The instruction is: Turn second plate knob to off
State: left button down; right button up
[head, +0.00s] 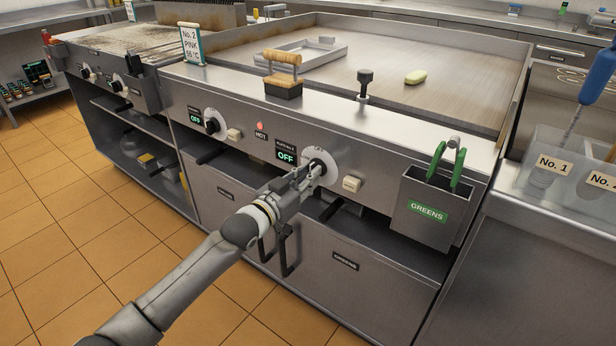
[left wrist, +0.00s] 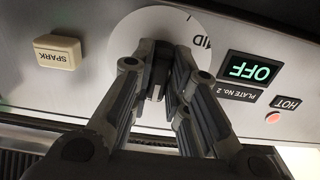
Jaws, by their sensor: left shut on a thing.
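The second plate knob sits on a white dial (head: 318,157) on the front panel of the grill. Its display (head: 286,155) reads OFF in green. In the left wrist view the display (left wrist: 251,68) appears upside down beside the label PLATE No. 2. My left gripper (head: 314,170) reaches the dial from below and is shut on the knob. In the left wrist view my left gripper (left wrist: 158,95) has its fingers around the knob in front of the white dial (left wrist: 140,32), and they hide most of it. My right gripper is not in view.
Another plate knob (head: 211,121) with an OFF display is to the left. A spark button (head: 351,183) and a red HOT light (head: 260,126) flank the dial. A GREENS holder (head: 426,211) with green tongs hangs at right. Drawer handles lie below the panel.

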pick_arm(q)
jog(key=shift+f, duration=0.2)
jog(key=c, duration=1.4)
grip_release()
jog(key=shift+r, duration=0.15)
jog(key=v, duration=1.2)
